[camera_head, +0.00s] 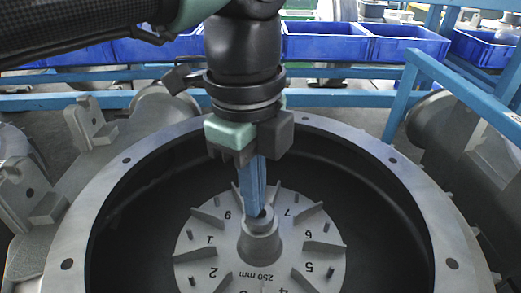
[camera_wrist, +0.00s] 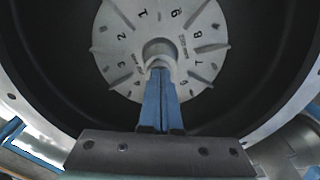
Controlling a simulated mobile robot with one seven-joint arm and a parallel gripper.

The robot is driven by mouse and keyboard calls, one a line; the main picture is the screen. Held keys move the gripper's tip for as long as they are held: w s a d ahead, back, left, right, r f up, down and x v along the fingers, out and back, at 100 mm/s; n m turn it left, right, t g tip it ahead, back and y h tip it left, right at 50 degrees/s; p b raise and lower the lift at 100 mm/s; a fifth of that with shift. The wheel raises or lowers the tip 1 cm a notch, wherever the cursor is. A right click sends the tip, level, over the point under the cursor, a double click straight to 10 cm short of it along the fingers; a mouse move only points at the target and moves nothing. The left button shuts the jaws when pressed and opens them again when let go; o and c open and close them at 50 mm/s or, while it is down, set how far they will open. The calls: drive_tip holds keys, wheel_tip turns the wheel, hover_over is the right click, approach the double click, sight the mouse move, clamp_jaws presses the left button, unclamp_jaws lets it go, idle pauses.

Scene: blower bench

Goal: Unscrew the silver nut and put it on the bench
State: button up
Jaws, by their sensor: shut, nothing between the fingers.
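The grey impeller disc (camera_head: 200,252) lies inside the round housing, with numbered fins around a raised centre hub (camera_head: 262,247). It also shows in the wrist view (camera_wrist: 122,38), with the hub (camera_wrist: 158,48) in its middle. My gripper (camera_head: 254,208) has blue fingers pressed together, pointing down with the tips at the hub's top. In the wrist view the closed fingers (camera_wrist: 160,74) end at the hub's near edge. I cannot tell whether they touch it. Nothing shows between them.
The housing's wide metal rim (camera_head: 414,205) and deep dark wall surround the disc. Upright fins and small pins stand around the hub. Metal castings (camera_head: 92,122) lie at the left. Blue rails (camera_head: 340,99) and blue bins (camera_head: 325,42) are behind.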

drive_tip(key=m, duration=0.2)
drive_tip(key=m+p, duration=0.1)
drive_tip(key=m, duration=0.2)
drive_tip(key=shift+w+d+r+m, duration=0.2)
drive_tip(key=shift+w+d+m, duration=0.1)
drive_tip(key=shift+m, duration=0.1)
drive_tip(key=m+p, duration=0.1)
drive_tip(key=m, duration=0.3)
drive_tip(key=shift+s+r, duration=0.1)
drive_tip(key=shift+a+m, duration=0.1)
drive_tip(key=shift+m, duration=1)
clamp_jaws()
